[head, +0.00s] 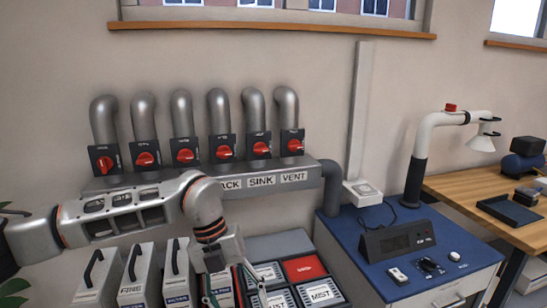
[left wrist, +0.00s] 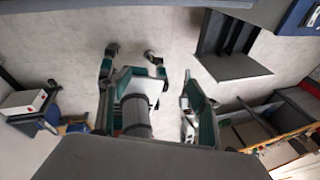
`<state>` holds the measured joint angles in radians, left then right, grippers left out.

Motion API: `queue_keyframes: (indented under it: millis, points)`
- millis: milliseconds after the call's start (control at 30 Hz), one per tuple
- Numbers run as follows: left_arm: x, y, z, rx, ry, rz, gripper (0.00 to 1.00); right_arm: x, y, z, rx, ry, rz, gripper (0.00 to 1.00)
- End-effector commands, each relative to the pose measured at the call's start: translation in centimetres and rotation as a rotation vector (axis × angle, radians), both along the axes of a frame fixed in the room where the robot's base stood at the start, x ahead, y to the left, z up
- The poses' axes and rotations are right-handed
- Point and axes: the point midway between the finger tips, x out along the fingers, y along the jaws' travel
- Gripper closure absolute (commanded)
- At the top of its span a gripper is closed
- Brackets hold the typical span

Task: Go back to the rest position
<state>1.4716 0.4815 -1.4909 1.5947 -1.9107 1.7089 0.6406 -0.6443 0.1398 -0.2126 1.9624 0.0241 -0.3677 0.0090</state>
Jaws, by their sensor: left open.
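My left arm (head: 120,213) reaches in from the left in the head view, in front of the grey vent duct. Its gripper (head: 235,291) points down at the bottom of the picture, over or in front of the tray of labelled plates. Its fingers are spread, and I see nothing held between them. The fingertips are partly cut off by the lower edge. In the left wrist view the gripper (left wrist: 152,100) has its fingers apart, with the floor and wheeled parts beyond. My right gripper is not in view.
Labelled white plates (head: 319,292) and a red plate (head: 304,268) lie beside the gripper. Grey cases with handles (head: 138,273) stand to its left. A blue-topped bench (head: 365,285) with a control box (head: 398,241) is to the right. Red-knobbed vent valves (head: 184,156) line the wall.

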Motion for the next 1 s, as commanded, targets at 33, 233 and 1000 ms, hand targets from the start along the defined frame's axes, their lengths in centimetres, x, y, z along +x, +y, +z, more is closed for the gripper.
queue_keyframes:
  millis: [33,233,1000]
  points:
    - [-1.6,-2.0,-0.8,-0.071,0.036,-0.034,0.38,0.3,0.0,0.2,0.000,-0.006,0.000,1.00]
    - [-7.9,-10.7,-1.4,-0.444,0.167,-0.125,0.38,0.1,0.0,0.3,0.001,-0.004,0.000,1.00]
    - [-4.1,-14.4,5.7,-1.678,0.373,0.830,0.38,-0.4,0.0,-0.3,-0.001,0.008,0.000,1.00]
